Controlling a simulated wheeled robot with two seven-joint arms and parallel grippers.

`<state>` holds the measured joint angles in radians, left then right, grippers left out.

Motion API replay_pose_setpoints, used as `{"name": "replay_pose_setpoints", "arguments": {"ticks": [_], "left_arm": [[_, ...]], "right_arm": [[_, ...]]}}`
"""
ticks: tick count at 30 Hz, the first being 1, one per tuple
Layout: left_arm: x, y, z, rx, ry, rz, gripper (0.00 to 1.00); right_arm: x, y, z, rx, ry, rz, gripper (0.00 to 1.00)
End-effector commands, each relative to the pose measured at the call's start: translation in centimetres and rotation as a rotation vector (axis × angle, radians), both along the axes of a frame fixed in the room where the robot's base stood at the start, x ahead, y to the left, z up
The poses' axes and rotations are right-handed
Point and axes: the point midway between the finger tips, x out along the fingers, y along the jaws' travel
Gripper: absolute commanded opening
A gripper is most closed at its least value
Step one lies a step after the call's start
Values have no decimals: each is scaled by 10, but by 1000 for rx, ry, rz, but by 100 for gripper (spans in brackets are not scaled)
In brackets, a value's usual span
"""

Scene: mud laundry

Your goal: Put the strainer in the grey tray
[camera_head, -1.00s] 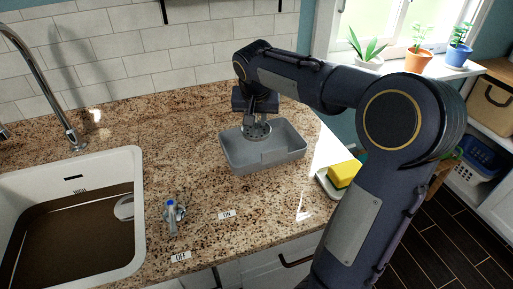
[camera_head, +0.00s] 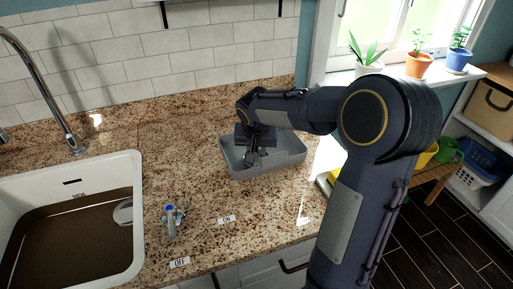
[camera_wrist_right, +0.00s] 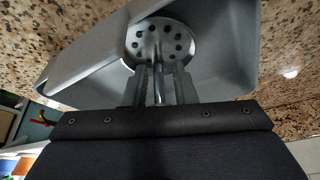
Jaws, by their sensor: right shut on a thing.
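The strainer (camera_wrist_right: 180,42) is a round metal disc with holes and a thin stem, seen in the right wrist view. My right gripper (camera_wrist_right: 160,85) is shut on its stem. In the head view my right gripper (camera_head: 252,158) is down within the outline of the grey tray (camera_head: 280,168), and the strainer is mostly hidden there. The tray is shallow and rectangular, on the granite counter; it also shows around the strainer in the right wrist view (camera_wrist_right: 235,45). I cannot tell whether the strainer touches the tray floor. My left gripper is not in view.
A white sink (camera_head: 138,215) with brown water is at the left, under a chrome faucet (camera_head: 60,105). A small blue-topped tap (camera_head: 171,218) stands between sink and tray, near ON and OFF labels. A yellow sponge (camera_head: 334,175) is partly behind my arm. Potted plants line the windowsill.

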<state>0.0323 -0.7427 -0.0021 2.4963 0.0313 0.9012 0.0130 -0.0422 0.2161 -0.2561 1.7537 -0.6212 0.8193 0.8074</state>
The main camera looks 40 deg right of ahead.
Motion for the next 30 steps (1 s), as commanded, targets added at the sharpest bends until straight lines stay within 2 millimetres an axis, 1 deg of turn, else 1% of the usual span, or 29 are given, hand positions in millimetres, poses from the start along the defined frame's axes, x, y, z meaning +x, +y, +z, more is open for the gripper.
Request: {"name": "replay_pose_setpoints", "arguments": {"ticks": [1,2,6,14,17,18,20,23,30], "left_arm": [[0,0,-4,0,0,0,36],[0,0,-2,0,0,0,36],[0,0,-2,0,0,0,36],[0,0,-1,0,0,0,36],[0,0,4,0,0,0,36],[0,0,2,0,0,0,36],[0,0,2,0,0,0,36],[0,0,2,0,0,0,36],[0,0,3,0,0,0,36]], "right_arm": [[0,0,-4,0,0,0,2],[0,0,-2,0,0,0,28],[0,0,-1,0,0,0,46],[0,0,-1,0,0,0,46],[0,0,5,0,0,0,46],[-1,1,8,0,-3,0,46],[-3,3,16,0,-5,0,46],[-9,8,34,1,-7,1,46],[-25,21,83,0,-6,1,46]]}}
